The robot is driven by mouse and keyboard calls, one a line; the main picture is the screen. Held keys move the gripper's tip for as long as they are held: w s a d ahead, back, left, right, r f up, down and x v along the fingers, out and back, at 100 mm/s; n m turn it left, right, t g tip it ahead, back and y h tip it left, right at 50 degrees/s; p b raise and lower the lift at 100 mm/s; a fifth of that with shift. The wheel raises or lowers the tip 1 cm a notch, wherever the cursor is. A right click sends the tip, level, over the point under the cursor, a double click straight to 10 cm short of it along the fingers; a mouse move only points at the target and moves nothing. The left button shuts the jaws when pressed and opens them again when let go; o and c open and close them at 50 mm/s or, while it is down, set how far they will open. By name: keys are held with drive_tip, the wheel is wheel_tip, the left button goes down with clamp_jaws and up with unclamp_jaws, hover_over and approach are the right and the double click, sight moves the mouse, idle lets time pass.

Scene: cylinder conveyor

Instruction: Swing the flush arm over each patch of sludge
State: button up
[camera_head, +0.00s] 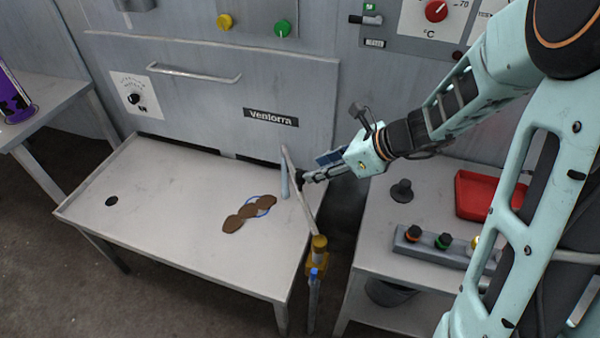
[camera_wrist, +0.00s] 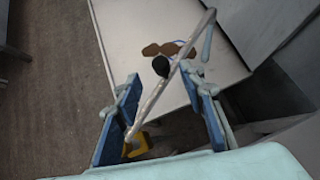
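The flush arm (camera_head: 304,207) is a thin grey pipe on a yellow swivel base (camera_head: 318,252) at the table's right edge. Its nozzle (camera_head: 285,181) hangs down above the table's right part. Brown sludge (camera_head: 248,211) lies in several touching patches left of the nozzle, with a blue ring (camera_head: 250,213) partly around them. My gripper (camera_head: 306,178) is at the black knob on the flush arm. In the wrist view, my gripper's blue fingers (camera_wrist: 161,80) are spread either side of the pipe. The knob (camera_wrist: 161,66) sits between their tips, with gaps on both sides.
A grey cabinet stands behind. A side bench at right holds a red tray (camera_head: 478,193) and a button box (camera_head: 440,252).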

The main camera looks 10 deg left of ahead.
sight(302, 174)
drive_tip(key=b+x, duration=0.1)
drive_tip(key=x, duration=0.6)
drive_tip(key=shift+w+a+f, duration=0.15)
drive_tip(key=shift+a+f, duration=0.05)
drive_tip(key=shift+f, duration=0.1)
drive_tip(key=shift+c, duration=0.4)
clamp_jaws()
